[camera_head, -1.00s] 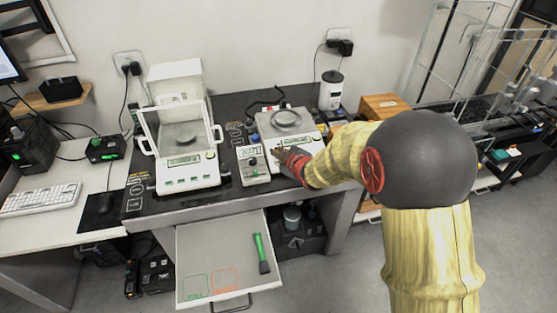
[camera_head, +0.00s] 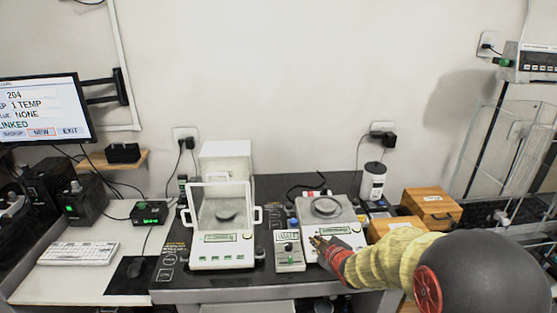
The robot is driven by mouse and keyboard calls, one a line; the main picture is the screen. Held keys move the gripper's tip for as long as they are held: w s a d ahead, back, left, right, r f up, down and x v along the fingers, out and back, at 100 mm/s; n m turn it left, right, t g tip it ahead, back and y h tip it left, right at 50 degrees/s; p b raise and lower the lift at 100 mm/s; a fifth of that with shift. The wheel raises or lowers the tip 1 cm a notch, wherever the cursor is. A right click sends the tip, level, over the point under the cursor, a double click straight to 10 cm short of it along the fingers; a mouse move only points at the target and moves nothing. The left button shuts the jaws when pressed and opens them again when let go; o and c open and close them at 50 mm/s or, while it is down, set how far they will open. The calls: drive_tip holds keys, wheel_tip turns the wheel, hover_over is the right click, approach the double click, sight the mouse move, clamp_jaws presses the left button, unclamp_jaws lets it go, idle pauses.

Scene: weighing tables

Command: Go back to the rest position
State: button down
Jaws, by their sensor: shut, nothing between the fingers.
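My gripper (camera_head: 316,242) is in the camera view at the front of the right-hand balance (camera_head: 345,215), close to its front panel. The jaws are shut with nothing held. I cannot tell whether the fingertips touch the panel. My arm, in a yellowish sleeve, reaches in from the lower right. The right-hand balance has a round steel pan on top. A small grey-white device with a display (camera_head: 288,252) stands just left of my gripper.
A balance with a glass draft shield (camera_head: 222,225) stands on the dark table (camera_head: 262,283). Wooden boxes (camera_head: 432,207) and a white cylinder (camera_head: 374,182) stand at the right. A monitor (camera_head: 45,108), keyboard (camera_head: 78,253) and mouse are at the left.

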drive_tip(key=s+f, duration=0.1)
drive_tip(key=f, duration=0.1)
drive_tip(key=s+d+f+m+g+h, duration=0.1)
drive_tip(key=s+d+f+m+g, duration=0.1)
drive_tip(key=s+f, duration=0.1)
drive_tip(key=shift+s+d+f, duration=0.1)
drive_tip(key=shift+d+f, duration=0.1)
drive_tip(key=shift+f, duration=0.1)
drive_tip(key=s+d+r+m+g+h, duration=0.1)
drive_tip(key=s+d+m+g, duration=0.15)
drive_tip(key=s, duration=0.35)
drive_tip(key=s+d+m+g+h, duration=0.1)
drive_tip(key=s+m+g, duration=0.15)
drive_tip(key=s, duration=0.45)
drive_tip(key=s+a+r+m, duration=0.2)
drive_tip(key=s+r, duration=0.8)
drive_tip(key=s, duration=0.1)
drive_tip(key=s+a+r+m+y, duration=0.1)
drive_tip(key=s+a+r+m, duration=0.1)
drive_tip(key=s+r, duration=0.8)
drive_tip(key=shift+s+a+t, duration=0.3)
drive_tip(key=shift+s+a, duration=0.35)
drive_tip(key=shift+s, duration=0.05)
